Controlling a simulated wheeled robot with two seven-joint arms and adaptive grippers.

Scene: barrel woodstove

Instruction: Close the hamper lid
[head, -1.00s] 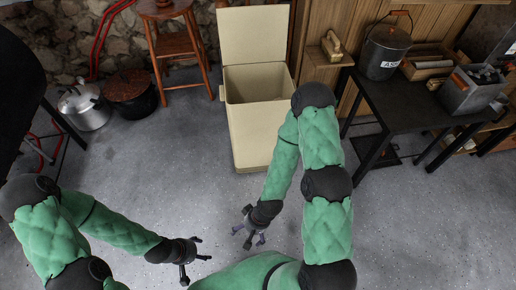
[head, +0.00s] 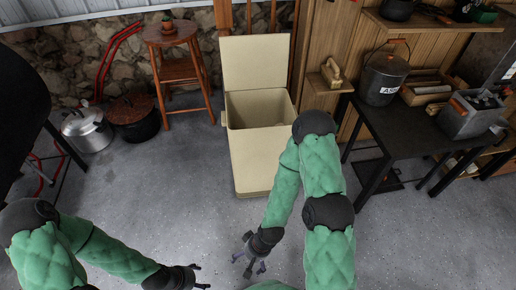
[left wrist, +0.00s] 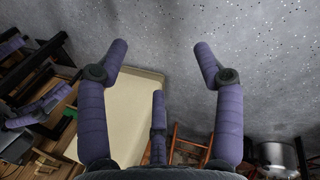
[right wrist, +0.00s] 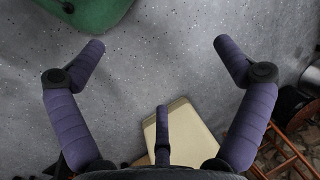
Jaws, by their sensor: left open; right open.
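The cream hamper (head: 262,150) stands upright on the floor in the middle of the head view. The hamper also shows in the left wrist view (left wrist: 122,115) and the right wrist view (right wrist: 185,133). My left gripper (head: 203,277) is open and empty, low over the floor, in front and to the left of the hamper. My right gripper (head: 249,262) is open and empty, in front of the hamper and apart from it.
A wooden stool (head: 181,65) stands left of the hamper. A silver pot (head: 88,130) and a dark pot (head: 134,117) sit further left. A black table (head: 420,130) with an ash bucket (head: 382,76) stands at the right. The floor in front is clear.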

